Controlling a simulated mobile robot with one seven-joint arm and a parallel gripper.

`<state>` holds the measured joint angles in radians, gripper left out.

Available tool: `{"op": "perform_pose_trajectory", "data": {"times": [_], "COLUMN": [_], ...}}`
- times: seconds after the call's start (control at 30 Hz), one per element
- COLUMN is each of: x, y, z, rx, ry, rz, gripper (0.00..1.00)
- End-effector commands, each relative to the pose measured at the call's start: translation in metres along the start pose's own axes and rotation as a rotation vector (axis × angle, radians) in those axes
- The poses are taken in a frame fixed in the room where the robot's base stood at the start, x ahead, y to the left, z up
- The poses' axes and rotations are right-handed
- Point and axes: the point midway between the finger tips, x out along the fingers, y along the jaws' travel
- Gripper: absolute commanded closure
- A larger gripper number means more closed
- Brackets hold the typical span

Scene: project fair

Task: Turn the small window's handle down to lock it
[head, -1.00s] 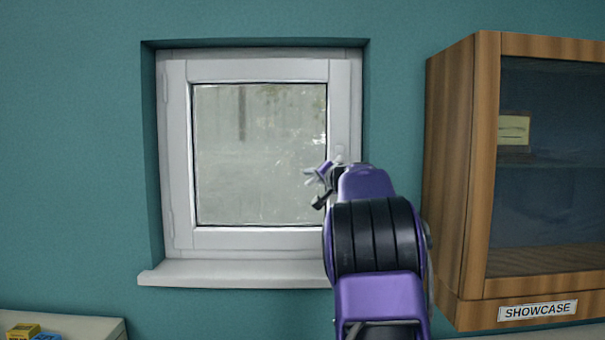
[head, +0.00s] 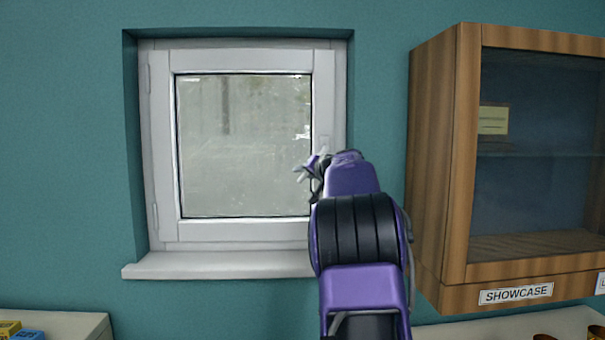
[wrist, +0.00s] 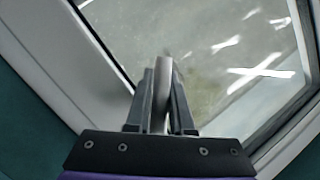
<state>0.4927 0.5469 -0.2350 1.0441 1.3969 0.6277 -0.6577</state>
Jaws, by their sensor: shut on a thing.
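The small window (head: 245,232) has a white frame and sits in a recess in the teal wall. Its sash looks closed in the head view. The handle is on the right side of the sash, mostly hidden behind my arm in the head view. In the wrist view, the handle (wrist: 162,82) is a light grey bar between the two fingers of my gripper (wrist: 162,100). My gripper is shut on it. The bar stands at a slant to the nearby sash edge. In the head view my gripper (head: 312,172) is small and partly covered by my wrist.
A wooden showcase (head: 432,160) with a glass front hangs on the wall to the right of the window. A white sill (head: 215,265) juts out below the window. A pale surface (head: 75,325) with small boxes (head: 22,332) is at the lower left.

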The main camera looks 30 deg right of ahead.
Motion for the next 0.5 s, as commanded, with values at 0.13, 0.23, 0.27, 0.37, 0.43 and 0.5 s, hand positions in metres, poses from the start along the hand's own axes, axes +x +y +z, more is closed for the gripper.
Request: {"op": "perform_pose_trajectory", "data": {"times": [0.13,0.23,0.27,0.37,0.43,0.5], "x": [-0.0006,-0.0005,-0.0005,-0.0004,-0.0003,-0.0003], "y": [-0.0004,-0.0003,-0.0003,-0.0002,-0.0002,-0.0002], "z": [-0.0019,-0.0016,-0.0014,-0.0011,-0.0009,-0.0007], "rx": [-0.001,0.000,0.000,0.000,0.000,0.000], "ry": [0.004,0.004,0.003,0.003,0.002,0.002], "rz": [0.000,0.000,0.000,0.000,0.000,0.000], "gripper": [0.70,0.52,0.49,0.49,0.49,0.49]}}
